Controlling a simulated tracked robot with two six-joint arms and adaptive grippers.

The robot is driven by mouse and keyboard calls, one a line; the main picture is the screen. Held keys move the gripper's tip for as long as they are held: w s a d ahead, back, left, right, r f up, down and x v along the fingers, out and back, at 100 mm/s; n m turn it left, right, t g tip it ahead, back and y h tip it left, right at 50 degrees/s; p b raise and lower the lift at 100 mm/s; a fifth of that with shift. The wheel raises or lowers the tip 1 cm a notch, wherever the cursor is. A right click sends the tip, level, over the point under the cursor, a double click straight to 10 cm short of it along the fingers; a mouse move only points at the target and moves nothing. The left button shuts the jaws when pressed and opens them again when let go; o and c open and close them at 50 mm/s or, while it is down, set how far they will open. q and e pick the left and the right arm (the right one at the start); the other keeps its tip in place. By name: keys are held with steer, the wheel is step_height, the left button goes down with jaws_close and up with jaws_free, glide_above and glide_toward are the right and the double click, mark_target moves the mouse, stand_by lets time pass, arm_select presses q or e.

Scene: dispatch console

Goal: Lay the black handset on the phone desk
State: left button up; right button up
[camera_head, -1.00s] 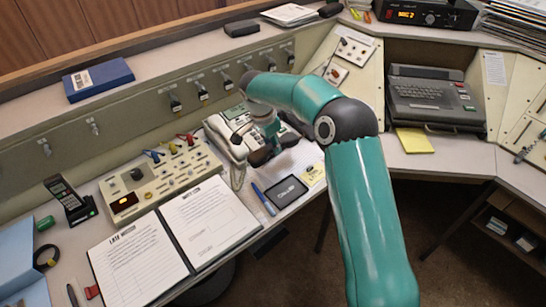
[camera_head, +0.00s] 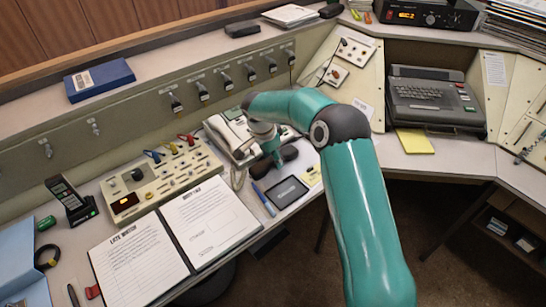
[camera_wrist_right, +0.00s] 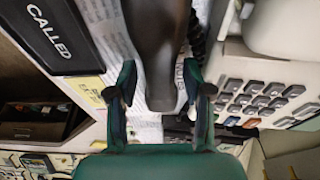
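The black handset (camera_head: 290,154) lies on or just above white paper on the phone desk (camera_head: 242,194), to the right of the cream phone (camera_head: 219,132). My right gripper (camera_head: 274,160) reaches down over it, partly hiding it. In the right wrist view the handset (camera_wrist_right: 160,50) runs between the fingertips of my right gripper (camera_wrist_right: 160,90). The fingers stand apart, with a visible gap on the left side of the handset. The phone's keypad (camera_wrist_right: 255,98) is close on the right there. I cannot tell whether the handset fully rests on the paper. My left gripper is not in view.
A dark "CALLED" pad (camera_head: 287,192), a blue pen (camera_head: 263,199) and a yellow note (camera_head: 312,176) lie in front of the handset. An open logbook (camera_head: 207,221) and a switch panel (camera_head: 160,178) are to the left. A typewriter-like machine (camera_head: 432,97) stands at right.

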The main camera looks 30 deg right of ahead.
mark_target(266, 162)
steer(key=shift+r, duration=0.1)
steer(key=v, duration=1.2)
stand_by(0.4)
